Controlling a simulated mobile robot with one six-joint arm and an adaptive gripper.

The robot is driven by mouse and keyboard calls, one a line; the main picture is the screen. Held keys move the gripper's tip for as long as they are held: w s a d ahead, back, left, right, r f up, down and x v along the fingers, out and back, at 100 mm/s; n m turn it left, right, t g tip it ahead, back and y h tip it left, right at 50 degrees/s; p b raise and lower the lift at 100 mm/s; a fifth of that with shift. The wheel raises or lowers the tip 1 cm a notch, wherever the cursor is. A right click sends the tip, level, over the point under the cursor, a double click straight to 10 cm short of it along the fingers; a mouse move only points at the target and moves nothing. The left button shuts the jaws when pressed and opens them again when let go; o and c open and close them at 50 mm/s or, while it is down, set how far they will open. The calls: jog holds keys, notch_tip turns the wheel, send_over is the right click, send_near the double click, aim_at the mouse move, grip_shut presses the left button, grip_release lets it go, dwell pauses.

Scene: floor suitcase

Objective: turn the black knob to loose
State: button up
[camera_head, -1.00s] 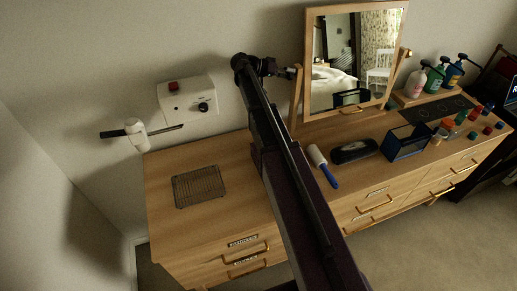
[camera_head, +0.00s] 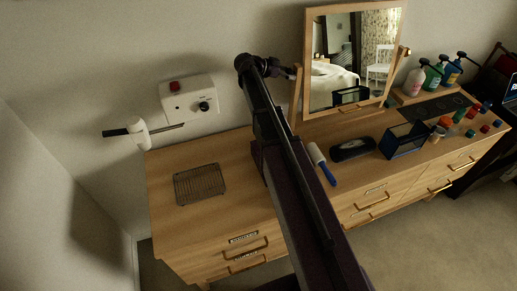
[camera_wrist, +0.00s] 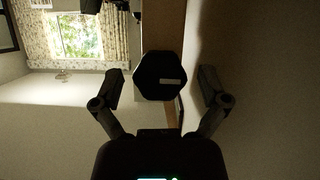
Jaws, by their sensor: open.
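A black many-sided knob (camera_wrist: 160,76) with a small pale mark on its face shows in the wrist view, beside the wooden mirror post. My gripper (camera_wrist: 161,88) is open there, with one finger on each side of the knob and visible gaps between. In the head view my gripper (camera_head: 285,71) is at the left post of the wooden-framed mirror (camera_head: 305,60); the knob there is hidden behind it. I cannot tell how the knob is turned.
A white wall box (camera_head: 189,98) carries a red button and another small dark knob. The wooden dresser (camera_head: 225,215) bears a wire rack (camera_head: 200,184), a lint roller (camera_head: 322,164), a black case (camera_head: 353,149) and bottles (camera_head: 433,74). The dresser's front left is mostly clear.

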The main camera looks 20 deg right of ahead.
jog(key=shift+s+m, duration=0.1)
jog(key=shift+m, duration=0.2)
jog(key=p+v, duration=0.6)
jog(key=v, duration=0.8)
jog(key=s+a+f+n+y+b, duration=0.3)
jog(key=s+f+n+y+b, duration=0.2)
jog(key=s+f, duration=0.5)
jog(key=s+a+f+n+y+b, duration=0.2)
jog(key=s+f+n+y+b, duration=0.3)
jog(key=s+f+n, duration=0.3)
jog(key=shift+s+a+f+n+y+b, duration=0.3)
jog(key=shift+s+a+f+n+b, duration=0.1)
jog(key=shift+s+f, duration=0.8)
jog(key=shift+f, duration=0.15)
jog(key=s+a+n+y, duration=0.3)
jog(key=s, duration=0.2)
jog(key=shift+a+f+n, duration=0.15)
jog(key=shift+f+n, duration=0.15)
jog(key=shift+n, duration=0.1)
